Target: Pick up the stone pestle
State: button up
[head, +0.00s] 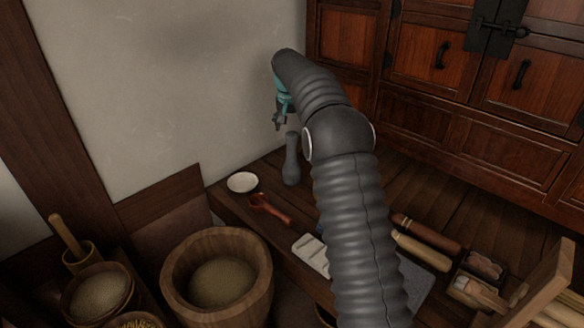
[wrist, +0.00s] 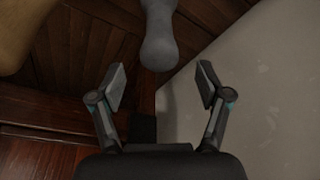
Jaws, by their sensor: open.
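The stone pestle (head: 291,160) is grey and stands upright on the dark wooden bench, near the wall and left of my arm in the head view. In the wrist view the pestle (wrist: 159,42) shows at the top middle, its rounded end lying just beyond the gap between my fingertips. My gripper (head: 279,120) is above the pestle and slightly to its left in the head view. In the wrist view my gripper (wrist: 162,86) is open, its two fingers spread wide with nothing between them. I cannot tell the exact gap between fingers and pestle.
A white bowl (head: 242,182) and a reddish wooden spoon (head: 269,209) lie left of the pestle. A pale divided dish (head: 312,254) and wooden rollers (head: 425,233) lie nearer. A large wooden tub (head: 217,275) stands in front. The wooden cabinet (head: 450,90) rises behind.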

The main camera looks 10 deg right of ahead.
aim_at(292, 133)
jog(key=x, duration=0.4)
jog(key=shift+f, duration=0.2)
jog(key=c, duration=1.4)
jog(key=shift+r, duration=0.2)
grip_shut()
